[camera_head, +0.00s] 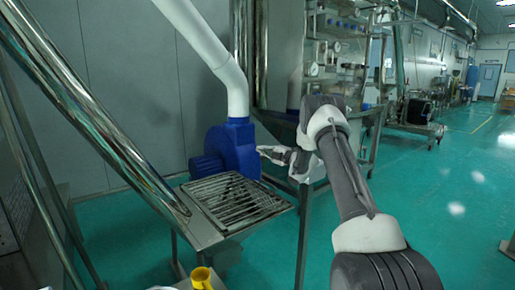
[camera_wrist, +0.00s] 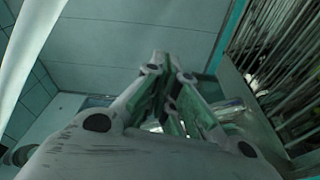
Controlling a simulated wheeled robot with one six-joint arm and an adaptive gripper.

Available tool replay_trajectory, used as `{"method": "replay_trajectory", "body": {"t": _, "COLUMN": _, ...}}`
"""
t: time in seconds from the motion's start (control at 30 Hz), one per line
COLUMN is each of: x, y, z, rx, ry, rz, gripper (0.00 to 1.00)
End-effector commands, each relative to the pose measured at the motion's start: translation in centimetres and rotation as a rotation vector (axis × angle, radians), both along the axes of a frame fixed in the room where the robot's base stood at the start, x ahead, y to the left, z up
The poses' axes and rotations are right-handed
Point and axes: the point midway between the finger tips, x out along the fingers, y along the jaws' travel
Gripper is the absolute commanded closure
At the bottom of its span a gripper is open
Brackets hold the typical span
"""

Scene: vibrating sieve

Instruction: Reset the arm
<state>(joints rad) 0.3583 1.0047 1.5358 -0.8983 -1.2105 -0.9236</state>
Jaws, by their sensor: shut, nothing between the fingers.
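My gripper (camera_head: 268,153) shows in the head view at the middle of the picture, at the end of my grey and white arm. It points left, in front of the blue blower (camera_head: 232,148) and above the far right part of the metal grate table. In the wrist view my gripper (camera_wrist: 165,62) fills the middle, its fingers drawn together with nothing between them. My arm reaches out from the lower right of the head view and bends at the elbow.
The slatted grate (camera_head: 235,200) lies on a steel table below and left of my gripper. A slanted steel tube (camera_head: 90,115) crosses the left. A yellow object (camera_head: 202,277) is at the bottom edge. Steel racks (camera_head: 345,75) stand behind. Green floor (camera_head: 460,200) is open on the right.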

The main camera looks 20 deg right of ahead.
Motion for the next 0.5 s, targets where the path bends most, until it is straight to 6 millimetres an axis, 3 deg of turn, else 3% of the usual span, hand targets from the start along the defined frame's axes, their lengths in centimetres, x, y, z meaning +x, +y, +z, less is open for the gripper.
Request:
{"method": "replay_trajectory", "body": {"t": 0.2, "x": -2.7, "y": -0.9, "z": -0.6, "rx": 0.0, "ry": 0.001, "rz": 0.0, "gripper": 1.0}}
{"method": "replay_trajectory", "body": {"t": 0.4, "x": -3.2, "y": -1.1, "z": -0.6, "rx": 0.0, "ry": 0.001, "rz": 0.0, "gripper": 1.0}}
{"method": "replay_trajectory", "body": {"t": 0.5, "x": -3.1, "y": -1.1, "z": 0.6, "rx": 0.0, "ry": 0.018, "rz": -0.019, "gripper": 1.0}}
